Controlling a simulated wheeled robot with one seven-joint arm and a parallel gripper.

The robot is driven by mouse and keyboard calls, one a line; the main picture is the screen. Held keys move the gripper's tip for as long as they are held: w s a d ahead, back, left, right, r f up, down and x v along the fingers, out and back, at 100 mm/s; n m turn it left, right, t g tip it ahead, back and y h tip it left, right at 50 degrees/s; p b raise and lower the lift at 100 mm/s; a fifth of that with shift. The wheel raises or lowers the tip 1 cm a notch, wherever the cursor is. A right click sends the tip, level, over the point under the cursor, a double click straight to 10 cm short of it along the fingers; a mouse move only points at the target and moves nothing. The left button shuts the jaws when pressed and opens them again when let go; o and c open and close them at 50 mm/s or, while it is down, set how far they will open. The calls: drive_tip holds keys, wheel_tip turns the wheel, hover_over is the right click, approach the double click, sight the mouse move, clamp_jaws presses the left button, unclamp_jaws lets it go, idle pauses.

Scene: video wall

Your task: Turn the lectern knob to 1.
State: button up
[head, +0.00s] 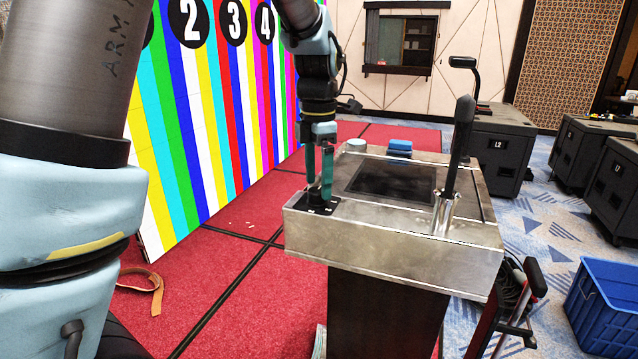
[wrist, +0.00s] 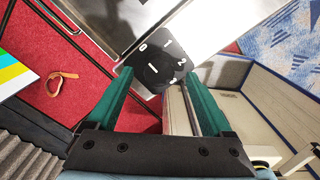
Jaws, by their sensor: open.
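The metal lectern (head: 370,238) stands in the middle of the head view. A black knob plate (head: 298,204) lies on its left front corner. In the wrist view the round black knob (wrist: 153,72) sits on this plate, with white numerals 0, 1, 2 and a partly covered one around it. A short white mark shows on the knob; I cannot tell which numeral it points to. My gripper (head: 320,192) points down over the plate. In the wrist view its green fingers (wrist: 157,76) are open, one on each side of the knob. Contact with the knob cannot be told.
A microphone (head: 460,145) in a metal holder rises from the lectern's right side. A dark screen (head: 390,181) and a blue block (head: 400,146) are on the top. The striped video wall (head: 215,130) stands left. A blue crate (head: 605,305) is at right.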

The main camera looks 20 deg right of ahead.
drive_tip(key=shift+w+f, duration=0.1)
drive_tip(key=shift+f, duration=0.95)
clamp_jaws()
